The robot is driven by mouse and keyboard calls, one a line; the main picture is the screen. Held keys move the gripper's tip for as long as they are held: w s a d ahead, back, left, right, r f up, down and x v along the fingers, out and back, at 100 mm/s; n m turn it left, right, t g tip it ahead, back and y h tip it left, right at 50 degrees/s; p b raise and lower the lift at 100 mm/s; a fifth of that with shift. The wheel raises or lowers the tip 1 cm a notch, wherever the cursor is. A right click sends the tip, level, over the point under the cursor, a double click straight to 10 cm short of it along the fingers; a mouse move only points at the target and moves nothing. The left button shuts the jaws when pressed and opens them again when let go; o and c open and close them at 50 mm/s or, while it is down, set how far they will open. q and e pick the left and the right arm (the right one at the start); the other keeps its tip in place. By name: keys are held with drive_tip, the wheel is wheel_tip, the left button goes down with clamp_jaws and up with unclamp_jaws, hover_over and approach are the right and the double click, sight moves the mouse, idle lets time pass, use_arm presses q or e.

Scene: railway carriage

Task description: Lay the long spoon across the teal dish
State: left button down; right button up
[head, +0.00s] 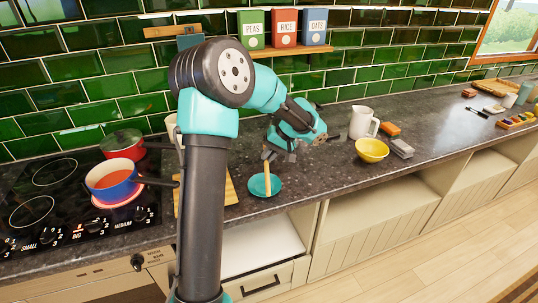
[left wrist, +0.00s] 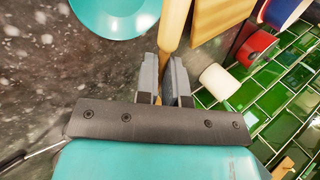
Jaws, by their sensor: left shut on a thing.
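The long spoon is pale wood and shows in front of the teal dish in the head view (head: 267,178). My left gripper (head: 279,153) is shut on the spoon near the back of the dish. In the left wrist view, the spoon (left wrist: 173,28) runs up from between the fingers (left wrist: 166,75), just right of the dish (left wrist: 112,16). The teal dish (head: 275,187) sits on the dark counter near its front edge. I cannot tell whether the spoon touches it. The spoon's far end is cut off in the wrist view. My right gripper is not in view.
A wooden board (head: 230,190) lies left of the dish. A blue pot (head: 112,183) and a red pot (head: 121,143) stand on the hob. A white jug (head: 361,121), yellow bowl (head: 371,151) and grey block (head: 402,148) stand to the right.

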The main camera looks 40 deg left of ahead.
use_arm(q)
drive_tip(key=shift+f, duration=2.95)
drive_tip(key=c, duration=1.1)
unclamp_jaws()
drive_tip(key=shift+c, duration=0.2)
drive_tip(key=shift+r, duration=0.1)
drive_tip(key=shift+r, duration=2.4)
drive_tip(key=shift+d, duration=0.1)
